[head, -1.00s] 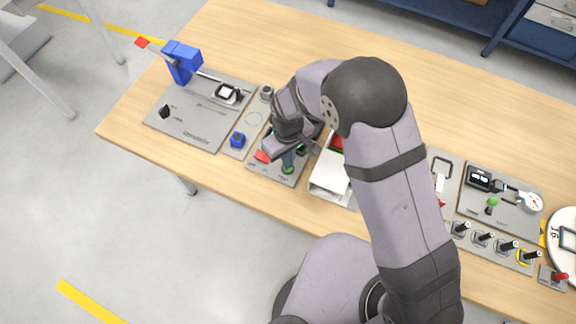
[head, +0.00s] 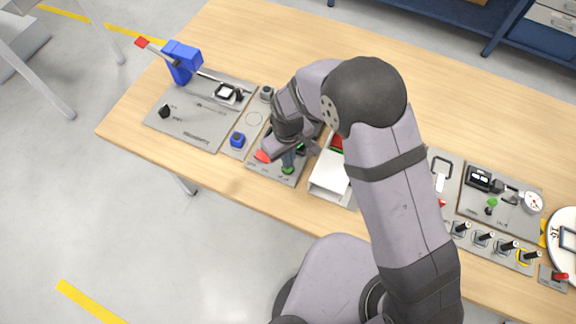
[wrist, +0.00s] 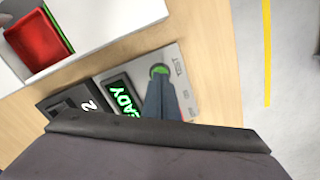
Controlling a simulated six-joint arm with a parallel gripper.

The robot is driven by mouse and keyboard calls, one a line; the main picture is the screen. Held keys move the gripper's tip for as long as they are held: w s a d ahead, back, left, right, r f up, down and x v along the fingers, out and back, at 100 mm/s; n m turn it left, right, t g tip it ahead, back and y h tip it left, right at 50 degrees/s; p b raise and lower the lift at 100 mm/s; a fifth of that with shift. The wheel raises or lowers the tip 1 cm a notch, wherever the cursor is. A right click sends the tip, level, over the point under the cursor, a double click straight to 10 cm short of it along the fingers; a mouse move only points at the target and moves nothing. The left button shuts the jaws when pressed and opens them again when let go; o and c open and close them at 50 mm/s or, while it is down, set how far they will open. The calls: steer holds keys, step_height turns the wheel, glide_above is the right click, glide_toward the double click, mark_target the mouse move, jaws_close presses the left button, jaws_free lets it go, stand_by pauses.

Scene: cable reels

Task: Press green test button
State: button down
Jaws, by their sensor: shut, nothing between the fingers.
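The green test button (wrist: 159,70) sits in a dark round ring beside the word TEST on a grey panel (wrist: 183,78). It also shows in the head view (head: 287,170), just below my fingertips. My gripper (wrist: 158,82) is shut and empty, its blue-grey fingers pointing at the button and covering part of it. In the head view my gripper (head: 288,163) is over the same panel. I cannot tell whether the tips touch the button. A display (wrist: 122,98) with green letters, partly hidden, is beside the button.
A white open box (head: 329,177) with a red piece (wrist: 38,35) in it stands right of the panel. A blue knob (head: 238,140) and a grey board with a blue clamp (head: 182,62) lie left. The table's back (head: 450,110) is clear.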

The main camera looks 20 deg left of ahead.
steer(key=shift+f, duration=0.2)
steer(key=shift+f+b, duration=0.35)
steer(key=shift+b, duration=0.05)
steer(key=shift+f, duration=0.2)
steer(key=shift+r, duration=0.1)
step_height(320, 180, up, 7)
steer(key=p, duration=0.5)
